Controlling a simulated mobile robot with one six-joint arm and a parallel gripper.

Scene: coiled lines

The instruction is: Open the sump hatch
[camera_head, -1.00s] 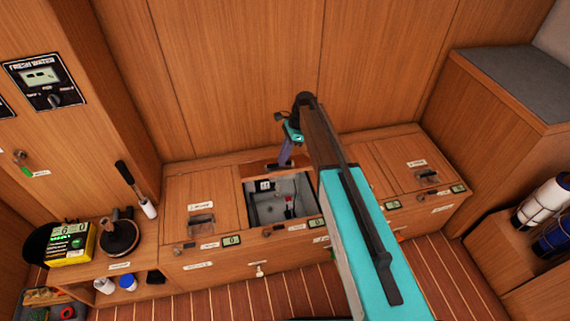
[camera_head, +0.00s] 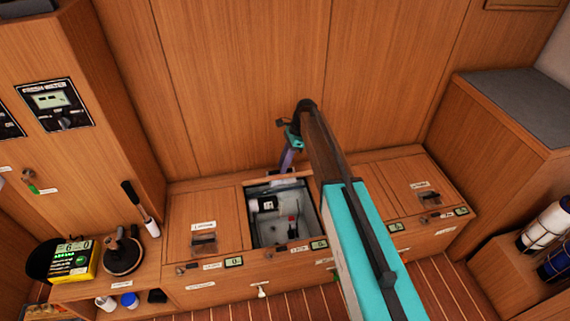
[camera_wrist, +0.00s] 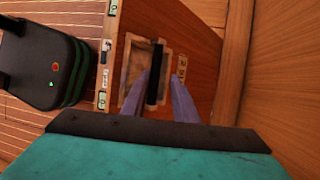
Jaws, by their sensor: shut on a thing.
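The middle hatch opening (camera_head: 285,232) in the bench is uncovered, with a pale well and small fittings inside. Its lid (camera_head: 268,183) stands raised at the back of the opening, seen nearly edge-on in the head view. In the wrist view, the wooden lid (camera_wrist: 190,40) has a recessed metal plate with a dark bar handle (camera_wrist: 155,72). My gripper (camera_wrist: 159,84) is shut on this handle, with one purple finger on each side. In the head view, my gripper (camera_head: 288,160) is at the raised lid, partly hidden by my arm. The lid's label is too blurred to read.
Closed hatches lie to the left (camera_head: 204,226) and right (camera_head: 418,187) of the opening. A winch handle (camera_head: 138,203) and a yellow box (camera_head: 74,260) stand on the left shelf. The panelled wall (camera_head: 245,80) is close behind the lid.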

